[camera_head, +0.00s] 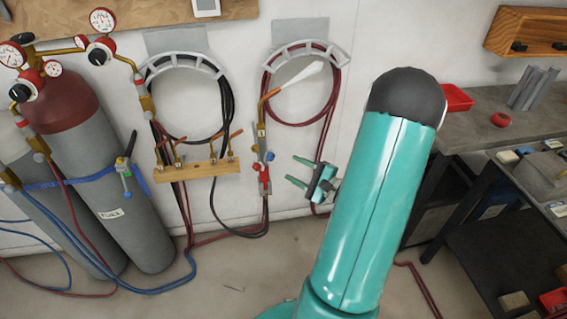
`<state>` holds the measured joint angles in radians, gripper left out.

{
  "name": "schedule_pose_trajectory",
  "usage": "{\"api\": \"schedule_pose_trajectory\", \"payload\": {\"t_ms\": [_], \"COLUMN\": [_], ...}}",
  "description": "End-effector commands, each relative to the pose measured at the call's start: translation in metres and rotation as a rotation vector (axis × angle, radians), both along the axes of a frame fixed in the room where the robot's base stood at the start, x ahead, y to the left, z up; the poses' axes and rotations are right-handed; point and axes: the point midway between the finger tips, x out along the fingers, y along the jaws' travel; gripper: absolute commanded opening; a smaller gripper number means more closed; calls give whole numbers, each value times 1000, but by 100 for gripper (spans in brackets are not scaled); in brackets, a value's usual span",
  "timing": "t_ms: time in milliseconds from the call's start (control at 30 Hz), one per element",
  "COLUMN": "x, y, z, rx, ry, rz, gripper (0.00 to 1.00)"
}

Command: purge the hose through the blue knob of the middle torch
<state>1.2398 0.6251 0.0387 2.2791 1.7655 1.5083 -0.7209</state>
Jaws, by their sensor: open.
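A brass torch (262,133) hangs upright on the wall below the right hose hanger, with a small numbered tag. Low on its body are a blue knob (270,156) and a red knob (264,168). Several thinner brass pieces stand in a wooden rack (197,174) to its left; I cannot tell whether they are torches or tips, nor which torch is the middle one. My gripper (297,171) is open and empty. Its two green fingers point left towards the torch's knobs, with a gap in the picture. My teal arm hides the wall behind it.
Two gas cylinders (131,232) with gauges stand at left. Coiled hoses (333,97) hang on the wall, and hoses cross the floor. A workbench (472,125) with a red tray (456,98) stands at right. Floor between them is partly clear.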

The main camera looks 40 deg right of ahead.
Motion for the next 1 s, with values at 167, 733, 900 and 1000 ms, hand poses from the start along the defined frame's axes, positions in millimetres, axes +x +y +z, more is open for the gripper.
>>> {"api": "schedule_pose_trajectory", "payload": {"t_ms": [167,733,900,1000], "x": [-38,-65,-65,-65], "y": [-6,-10,-10,-10], "z": [0,0,0,0], "rx": [-1,0,0,0], "ry": [0,-1,-1,-1], "rz": [-2,1,1,1], "gripper": [46,46,46,46]}}
